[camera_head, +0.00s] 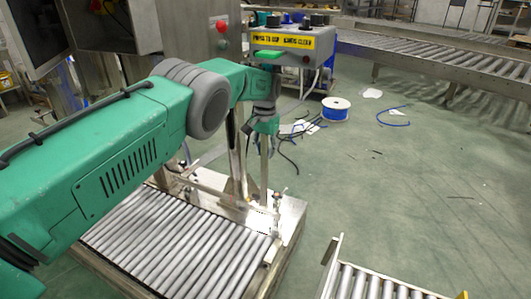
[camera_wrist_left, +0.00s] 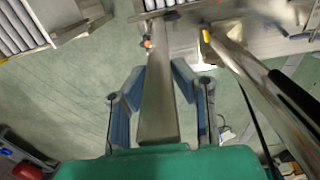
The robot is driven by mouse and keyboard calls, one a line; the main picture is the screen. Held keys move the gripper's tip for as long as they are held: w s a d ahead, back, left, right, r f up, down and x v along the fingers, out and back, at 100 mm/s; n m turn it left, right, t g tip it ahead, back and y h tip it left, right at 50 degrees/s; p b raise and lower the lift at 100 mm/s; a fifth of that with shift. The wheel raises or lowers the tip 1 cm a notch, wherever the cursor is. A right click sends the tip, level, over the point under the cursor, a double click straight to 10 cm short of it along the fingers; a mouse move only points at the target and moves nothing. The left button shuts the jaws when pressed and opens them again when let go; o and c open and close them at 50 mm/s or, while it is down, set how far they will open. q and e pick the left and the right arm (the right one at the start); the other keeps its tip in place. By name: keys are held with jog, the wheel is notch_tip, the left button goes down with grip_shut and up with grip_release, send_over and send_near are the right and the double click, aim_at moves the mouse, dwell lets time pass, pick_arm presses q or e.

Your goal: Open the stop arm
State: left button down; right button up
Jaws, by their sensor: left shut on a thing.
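A flat upright metal bar (camera_head: 264,165), which looks like the stop arm or its lever, stands at the far end of the roller conveyor (camera_head: 170,240). In the left wrist view the bar (camera_wrist_left: 158,105) runs between the two blue-grey fingers. My left gripper (camera_head: 265,125) comes down on the bar's upper end and is shut on it. The wrist view shows the gripper (camera_wrist_left: 160,75) with a finger on each side of the bar. A thin horizontal rod (camera_head: 205,187) lies near the bar's foot; its link to the bar is unclear. My right gripper is not in view.
A control box (camera_head: 290,42) with a yellow label and knobs stands just behind my gripper. A steel post (camera_head: 236,150) rises beside the bar. A second roller section (camera_head: 370,285) is at the lower right. Cables and a blue-edged spool (camera_head: 336,108) lie on the open green floor.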

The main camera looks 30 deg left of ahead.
pick_arm(q)
jog(key=shift+s+f, duration=0.2)
jog(key=shift+f, duration=0.15)
jog(key=c, duration=1.5)
grip_release()
jog(key=shift+o, duration=0.7)
jog(key=shift+w, duration=0.15)
jog(key=shift+r, duration=0.1)
